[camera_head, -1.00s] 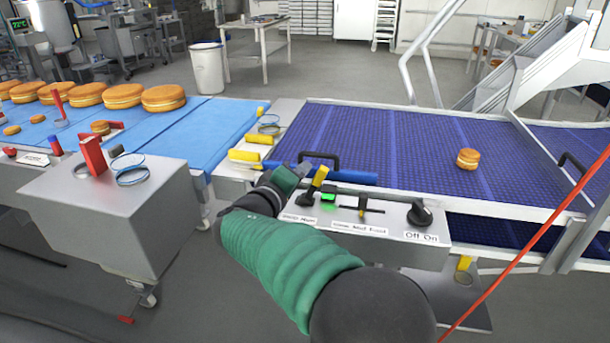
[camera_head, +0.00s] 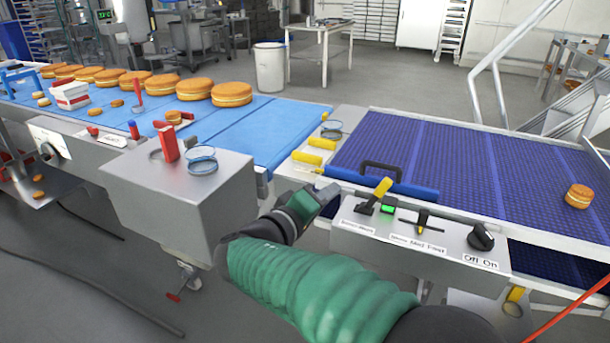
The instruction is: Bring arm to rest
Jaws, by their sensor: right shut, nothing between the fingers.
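My right arm (camera_head: 315,285), in a green ribbed sleeve, comes in from the bottom right. My right gripper (camera_head: 326,192) is at its end, shut and empty. It is just left of the control panel (camera_head: 415,238), near its yellow-handled lever (camera_head: 380,188). From this view I cannot tell whether it touches the panel. My left arm and gripper are not in view.
A blue belt (camera_head: 470,165) runs behind the panel, with one filled round (camera_head: 579,196) at right. Several rounds, such as this one (camera_head: 231,94), stand on the light-blue belt (camera_head: 262,130). A metal box (camera_head: 180,205) is left of my gripper.

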